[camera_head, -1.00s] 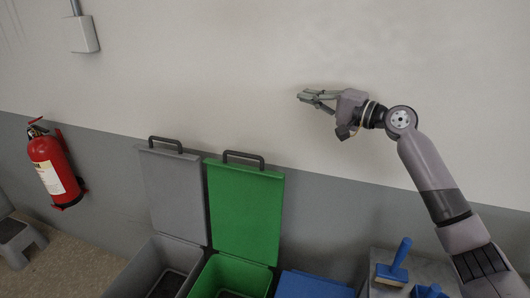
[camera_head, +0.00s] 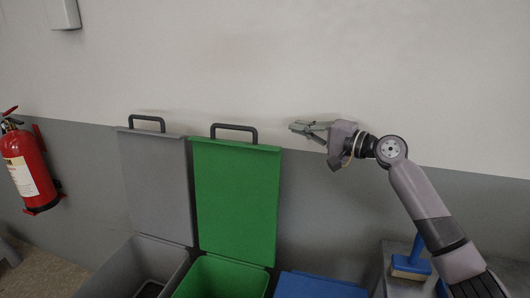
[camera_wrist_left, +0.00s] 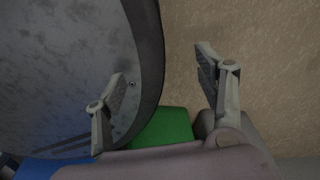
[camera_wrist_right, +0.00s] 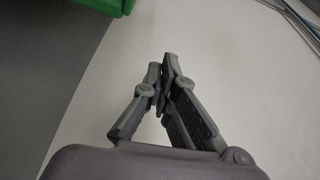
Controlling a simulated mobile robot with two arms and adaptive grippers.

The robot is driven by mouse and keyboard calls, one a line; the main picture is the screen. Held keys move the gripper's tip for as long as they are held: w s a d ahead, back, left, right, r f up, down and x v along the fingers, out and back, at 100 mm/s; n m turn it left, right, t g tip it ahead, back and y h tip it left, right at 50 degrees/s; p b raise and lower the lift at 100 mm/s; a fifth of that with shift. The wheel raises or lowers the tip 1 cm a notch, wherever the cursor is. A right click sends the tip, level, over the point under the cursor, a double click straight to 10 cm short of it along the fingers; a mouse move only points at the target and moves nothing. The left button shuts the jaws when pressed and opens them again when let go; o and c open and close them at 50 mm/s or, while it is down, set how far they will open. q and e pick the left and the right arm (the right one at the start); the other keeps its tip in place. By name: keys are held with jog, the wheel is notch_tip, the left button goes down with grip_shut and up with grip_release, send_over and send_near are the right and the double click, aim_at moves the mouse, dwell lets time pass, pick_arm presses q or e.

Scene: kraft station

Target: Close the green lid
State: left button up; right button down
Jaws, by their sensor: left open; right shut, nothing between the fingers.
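The green lid (camera_head: 237,203) stands open and upright against the wall, with a dark handle (camera_head: 234,128) on its top edge. The green bin (camera_head: 226,280) is below it, cut off by the picture's bottom edge. My right gripper (camera_head: 292,127) is shut and empty, to the right of the lid's handle and apart from it. In the right wrist view its fingertips (camera_wrist_right: 164,72) meet, and a green piece (camera_wrist_right: 108,5) shows at the top left. My left gripper (camera_wrist_left: 165,70) is open in the left wrist view; it is not in the head view.
A grey bin (camera_head: 150,258) with its grey lid (camera_head: 157,187) raised stands left of the green one. A blue lid (camera_head: 318,286) lies to the right. A blue-handled brush (camera_head: 411,266) is on a grey surface. A red fire extinguisher (camera_head: 29,172) hangs at left.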

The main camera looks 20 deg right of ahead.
jog(key=x, duration=0.9)
jog(key=shift+w+a+f, duration=0.3)
jog(key=shift+f, duration=0.1)
jog(key=shift+s+a+p, duration=0.1)
jog(key=shift+a+p, duration=0.1)
jog(key=shift+p, duration=0.3)
pick_arm(q)
jog(key=shift+s+r+p, duration=0.3)
jog(key=shift+r+p, duration=0.2)
jog(key=shift+r, duration=0.05)
jog(key=shift+s+r+p, duration=0.25)
jog(key=shift+r+p, duration=0.25)
pick_arm(e)
jog(key=shift+s+a+f, duration=0.1)
jog(key=shift+s+a, duration=0.35)
jog(key=shift+s, duration=0.3)
jog(key=shift+s+a+f, duration=0.1)
jog(key=shift+s+a, duration=0.35)
jog(key=shift+s, duration=0.3)
